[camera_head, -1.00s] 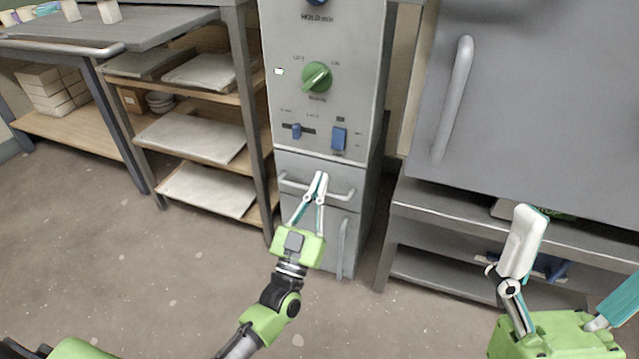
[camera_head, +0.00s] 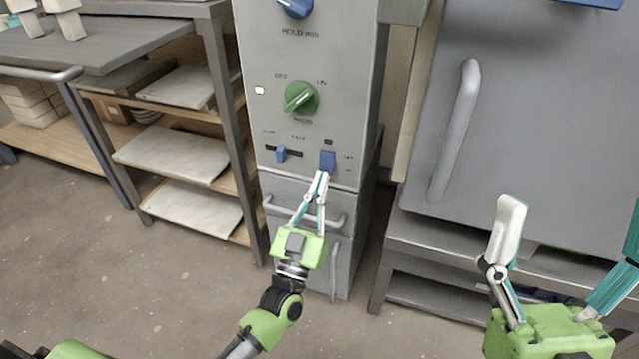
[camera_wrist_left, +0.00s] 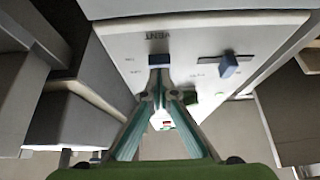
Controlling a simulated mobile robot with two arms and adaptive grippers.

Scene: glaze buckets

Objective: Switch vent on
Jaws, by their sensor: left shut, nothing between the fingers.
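The grey control panel (camera_head: 350,60) carries a blue rocker switch (camera_head: 328,161) at its lower right. In the left wrist view the rocker (camera_wrist_left: 157,60) sits beside an upside-down label reading VENT. My left gripper (camera_head: 322,176) is shut and empty, with its tips right at the lower edge of the rocker. The wrist view shows the closed tips (camera_wrist_left: 160,74) just by it; I cannot tell whether they touch. The tips hide a little of the rocker's lower edge. My right gripper (camera_head: 568,235) is open and empty at the right, away from the panel.
The panel also has a green knob (camera_head: 301,98), a blue slider (camera_head: 282,154) and a blue knob (camera_head: 296,6). Below are a drawer handle (camera_head: 330,222) and cabinet. A shelf with pale slabs (camera_head: 172,152) stands left; a large grey door with a handle (camera_head: 456,130) is right.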

